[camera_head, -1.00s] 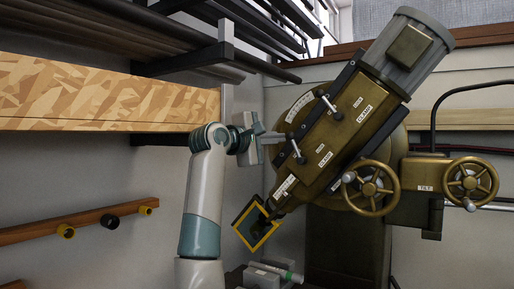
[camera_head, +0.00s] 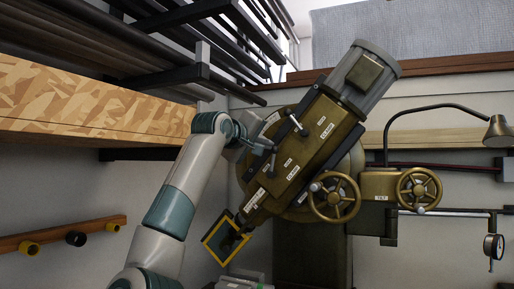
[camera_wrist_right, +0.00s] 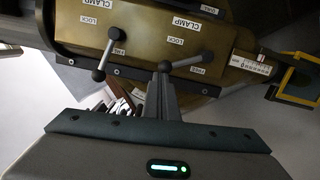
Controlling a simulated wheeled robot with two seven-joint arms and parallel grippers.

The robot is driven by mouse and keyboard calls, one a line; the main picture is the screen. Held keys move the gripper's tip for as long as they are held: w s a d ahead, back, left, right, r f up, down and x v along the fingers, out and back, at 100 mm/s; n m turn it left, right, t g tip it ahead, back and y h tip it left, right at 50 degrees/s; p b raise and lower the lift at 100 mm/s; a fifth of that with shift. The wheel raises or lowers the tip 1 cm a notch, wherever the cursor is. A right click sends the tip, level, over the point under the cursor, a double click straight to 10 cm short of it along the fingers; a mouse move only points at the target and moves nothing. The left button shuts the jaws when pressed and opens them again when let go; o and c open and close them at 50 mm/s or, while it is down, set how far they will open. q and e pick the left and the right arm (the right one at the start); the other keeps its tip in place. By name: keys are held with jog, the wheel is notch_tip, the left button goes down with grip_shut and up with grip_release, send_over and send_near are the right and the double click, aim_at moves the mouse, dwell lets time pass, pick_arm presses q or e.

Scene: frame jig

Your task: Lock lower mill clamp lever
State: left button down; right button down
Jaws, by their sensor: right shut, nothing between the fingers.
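The brown mill head (camera_head: 305,150) is tilted on its stand and carries two clamp levers. The lower clamp lever (camera_head: 272,160) is the one nearer the angle scale; it also shows in the right wrist view (camera_wrist_right: 188,60), beside its LOCK and FREE labels. The upper clamp lever (camera_head: 298,124) shows in the wrist view at the left (camera_wrist_right: 105,55). My right gripper (camera_head: 262,147) is shut and empty, its tips (camera_wrist_right: 163,67) right at the outer end of the lower lever. I cannot tell whether they touch. My left gripper is out of view.
Two handwheels (camera_head: 334,197) and a lamp (camera_head: 498,131) are to the right. A wood-chip board (camera_head: 80,100) and a pipe rack (camera_head: 160,60) are at the left.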

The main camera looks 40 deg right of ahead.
aim_at(275, 147)
jog(key=shift+s+d+f+m+b, duration=0.25)
jog(key=shift+s+m, duration=0.1)
jog(key=shift+m, duration=0.1)
jog(key=shift+s+d+f+m+b, duration=0.15)
jog(key=shift+s+d+m, duration=0.1)
jog(key=shift+s+m, duration=0.15)
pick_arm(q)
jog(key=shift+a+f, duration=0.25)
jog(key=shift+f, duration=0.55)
pick_arm(e)
jog(key=shift+s+d+y, duration=0.1)
jog(key=shift+s+y, duration=0.15)
jog(key=shift+y, duration=0.05)
pick_arm(q)
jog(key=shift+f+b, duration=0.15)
jog(key=shift+b, duration=0.25)
pick_arm(e)
jog(key=shift+s+d, duration=0.1)
jog(key=shift+s, duration=0.15)
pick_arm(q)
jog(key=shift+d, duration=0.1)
pick_arm(e)
jog(key=shift+f, duration=0.1)
